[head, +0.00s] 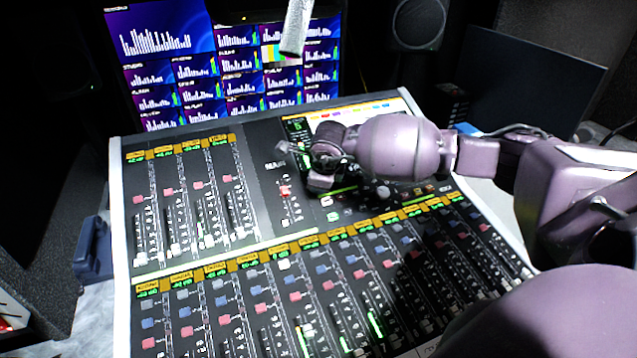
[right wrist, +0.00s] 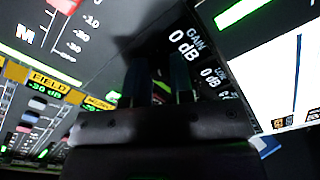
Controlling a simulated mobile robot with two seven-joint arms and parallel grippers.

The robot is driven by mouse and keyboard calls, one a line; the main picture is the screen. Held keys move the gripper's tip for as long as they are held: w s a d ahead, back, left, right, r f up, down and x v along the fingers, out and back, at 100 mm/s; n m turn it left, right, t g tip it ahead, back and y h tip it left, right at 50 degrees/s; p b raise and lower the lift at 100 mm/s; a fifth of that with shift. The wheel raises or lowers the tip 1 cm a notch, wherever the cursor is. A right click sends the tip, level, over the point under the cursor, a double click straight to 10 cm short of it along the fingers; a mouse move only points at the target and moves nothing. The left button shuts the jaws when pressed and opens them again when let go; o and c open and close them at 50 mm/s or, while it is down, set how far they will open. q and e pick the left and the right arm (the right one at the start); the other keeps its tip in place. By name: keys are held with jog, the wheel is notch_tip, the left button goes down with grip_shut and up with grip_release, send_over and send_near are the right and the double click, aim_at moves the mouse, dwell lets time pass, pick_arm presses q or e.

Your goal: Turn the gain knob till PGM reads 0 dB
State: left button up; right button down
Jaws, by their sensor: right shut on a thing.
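My right gripper (head: 292,151) reaches in from the right over the upper middle of the mixing console (head: 260,140). In the right wrist view its two dark fingers (right wrist: 167,92) are close together at the panel beside the gain readout (right wrist: 185,42). They are shut on the gain knob, which is mostly hidden in dark shadow between them. The readout shows GAIN 0 dB, with a LOW 0 dB line (right wrist: 212,78) next to it. The PGM label cannot be made out. My left gripper is not in view.
Rows of faders (head: 270,310) fill the console's near half, under yellow label strips. A monitor wall (head: 225,60) stands behind it. A silver microphone-like tube (head: 297,28) hangs above the console's back edge. A round speaker (head: 418,22) and dark screen (head: 535,80) stand at back right.

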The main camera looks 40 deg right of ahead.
dwell(0.4)
jog(key=c, duration=1)
grip_release()
jog(key=shift+r, duration=0.1)
jog(key=p+v, duration=0.1)
jog(key=v, duration=0.9)
jog(key=shift+s+r, duration=0.2)
jog(key=shift+r, duration=0.1)
